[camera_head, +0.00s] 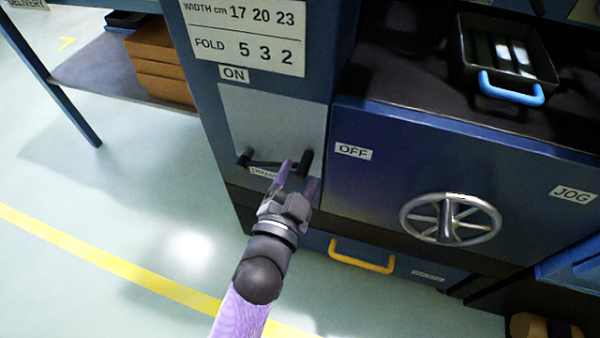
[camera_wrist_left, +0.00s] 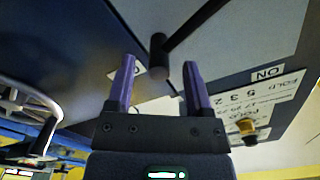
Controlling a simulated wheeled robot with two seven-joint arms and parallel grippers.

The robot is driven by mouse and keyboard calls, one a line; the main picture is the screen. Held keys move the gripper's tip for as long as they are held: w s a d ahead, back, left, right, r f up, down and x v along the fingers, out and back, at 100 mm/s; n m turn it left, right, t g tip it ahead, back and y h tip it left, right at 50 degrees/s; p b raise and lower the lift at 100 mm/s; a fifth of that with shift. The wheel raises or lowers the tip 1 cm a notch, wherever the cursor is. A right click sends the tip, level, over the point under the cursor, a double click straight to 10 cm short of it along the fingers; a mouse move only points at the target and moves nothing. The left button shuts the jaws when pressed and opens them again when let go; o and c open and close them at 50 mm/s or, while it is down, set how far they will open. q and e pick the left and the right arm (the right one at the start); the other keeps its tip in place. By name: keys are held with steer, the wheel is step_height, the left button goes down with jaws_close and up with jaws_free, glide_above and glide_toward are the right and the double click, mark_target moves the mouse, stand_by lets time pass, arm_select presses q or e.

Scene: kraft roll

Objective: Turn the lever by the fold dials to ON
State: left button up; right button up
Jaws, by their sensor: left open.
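The black lever (camera_head: 272,164) is on a grey plate below the fold card. Its pivot is at the left and its arm lies nearly level, with the upright handle at the right end, toward the OFF label (camera_head: 353,151). The ON label (camera_head: 233,74) is above the plate. My left gripper (camera_head: 298,181) is open just at the handle. In the left wrist view, the lever's handle end (camera_wrist_left: 158,58) shows between the two purple fingertips of my left gripper (camera_wrist_left: 159,66); I cannot tell whether they touch it. My right gripper is not in view.
The fold card (camera_head: 246,36) is above the plate. A spoked handwheel (camera_head: 450,219) is on the blue front to the right. A yellow drawer handle (camera_head: 361,256) is below. A tray with a blue handle (camera_head: 511,91) sits at upper right. Open floor is at left.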

arm_select(q)
steer(key=shift+x, duration=0.9)
jaws_close()
steer(key=shift+f, duration=0.1)
stand_by(0.7)
